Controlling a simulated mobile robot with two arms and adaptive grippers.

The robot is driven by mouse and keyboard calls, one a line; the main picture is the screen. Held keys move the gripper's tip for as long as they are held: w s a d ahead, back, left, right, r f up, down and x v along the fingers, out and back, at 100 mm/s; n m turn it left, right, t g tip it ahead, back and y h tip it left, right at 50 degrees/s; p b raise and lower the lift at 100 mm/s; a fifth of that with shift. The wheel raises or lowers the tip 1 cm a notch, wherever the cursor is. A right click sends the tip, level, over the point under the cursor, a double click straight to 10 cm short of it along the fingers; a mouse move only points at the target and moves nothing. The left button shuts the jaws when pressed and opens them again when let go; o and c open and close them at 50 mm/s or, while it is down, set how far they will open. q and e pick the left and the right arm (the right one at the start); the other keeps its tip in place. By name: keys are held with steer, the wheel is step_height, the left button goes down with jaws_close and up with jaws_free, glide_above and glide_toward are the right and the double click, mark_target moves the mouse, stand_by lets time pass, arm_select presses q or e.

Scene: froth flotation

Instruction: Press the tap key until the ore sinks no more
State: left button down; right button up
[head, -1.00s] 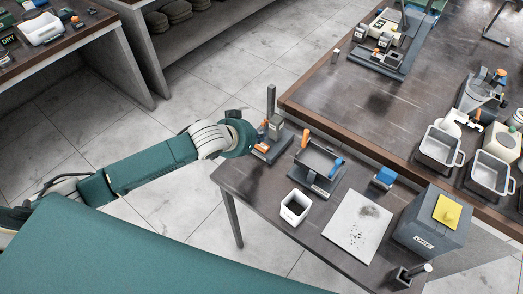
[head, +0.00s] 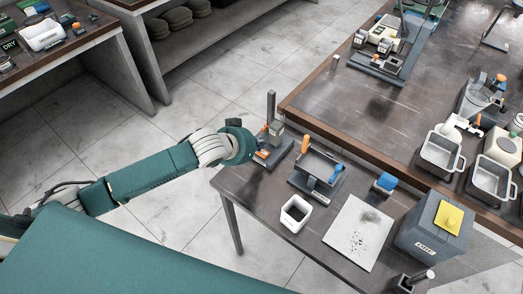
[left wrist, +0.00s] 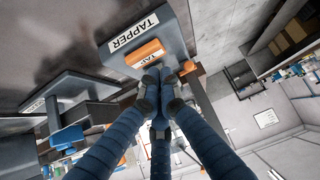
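The tapper (head: 276,132) is a small grey stand with an upright post, at the far left corner of the small dark table. In the left wrist view the tapper (left wrist: 133,33) carries a label reading TAPPER, and its orange tap key (left wrist: 146,53) is just ahead of my fingers. My left gripper (left wrist: 161,73) has its fingertips together, at the lower edge of the key. Whether they touch it I cannot tell. In the head view my left gripper (head: 262,130) is mostly hidden beside the tapper. My right gripper is not in view.
A dark stand with an orange handle (head: 317,168) is right of the tapper. A white container with dark contents (head: 296,213), a speckled white sheet (head: 357,233), a blue block (head: 384,183) and a grey ORE box (head: 420,234) share the table. A larger bench (head: 350,110) adjoins behind.

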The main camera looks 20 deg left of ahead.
mark_target(259, 152)
arm_select(q)
steer(key=shift+f, duration=0.1)
stand_by(0.5)
steer(key=shift+f, duration=0.3)
steer(key=shift+f, duration=0.7)
stand_by(0.8)
steer(key=shift+r, duration=0.1)
steer(key=shift+r+p, duration=0.95)
steer(key=shift+p, duration=0.05)
step_height(259, 152, up, 5)
steer(key=p, duration=0.5)
steer(key=shift+r+p, duration=0.1)
steer(key=shift+p, duration=0.2)
